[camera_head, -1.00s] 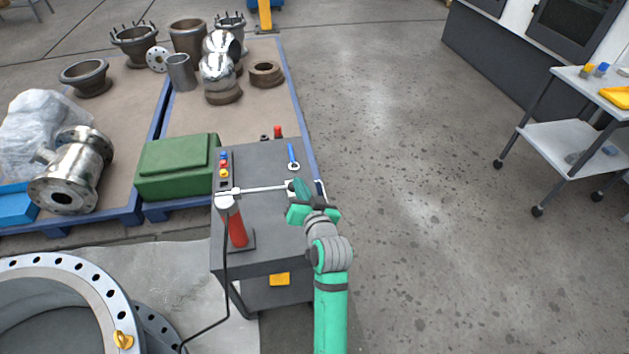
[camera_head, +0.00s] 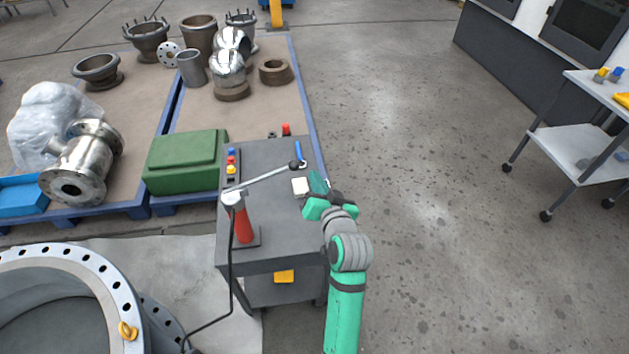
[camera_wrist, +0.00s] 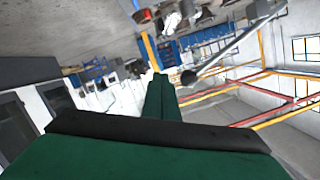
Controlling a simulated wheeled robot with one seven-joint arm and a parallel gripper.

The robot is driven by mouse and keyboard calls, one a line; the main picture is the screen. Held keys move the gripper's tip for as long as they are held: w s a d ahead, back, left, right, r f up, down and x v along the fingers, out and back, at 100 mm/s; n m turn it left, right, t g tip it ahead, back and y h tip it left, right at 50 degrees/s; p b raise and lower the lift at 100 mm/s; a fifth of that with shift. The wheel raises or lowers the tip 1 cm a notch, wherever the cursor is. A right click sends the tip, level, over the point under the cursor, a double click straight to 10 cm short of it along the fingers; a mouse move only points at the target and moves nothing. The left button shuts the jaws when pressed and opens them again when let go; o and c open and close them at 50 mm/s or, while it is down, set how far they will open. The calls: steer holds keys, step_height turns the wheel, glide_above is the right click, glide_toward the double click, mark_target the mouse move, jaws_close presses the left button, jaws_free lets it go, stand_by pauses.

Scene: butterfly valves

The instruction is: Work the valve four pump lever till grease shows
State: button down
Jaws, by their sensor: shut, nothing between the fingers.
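The red grease pump (camera_head: 242,226) stands upright on the dark cart (camera_head: 280,258). Its pale lever (camera_head: 262,178) slopes up to the right in the head view and ends in a black knob; the lever and knob (camera_wrist: 189,77) also show in the wrist view. My gripper (camera_head: 318,183) is shut and empty, just right of and below the knob, seemingly apart from it. In the wrist view its green fingers (camera_wrist: 161,98) are together. A black hose (camera_head: 231,270) runs from the pump toward the large flanged ring (camera_head: 72,258), which has a yellow fitting (camera_head: 127,330). I see no grease.
On the cart lie a white square pad (camera_head: 300,187), a blue-handled tool (camera_head: 298,151) and small coloured items (camera_head: 231,162). A green case (camera_head: 185,162) and metal valve body (camera_head: 82,165) stand left on pallets. The floor to the right is clear up to a white trolley (camera_head: 580,150).

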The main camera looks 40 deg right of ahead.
steer(key=v, duration=0.8)
steer(key=shift+a+r, duration=0.2)
steer(key=shift+w, duration=0.1)
stand_by(1.4)
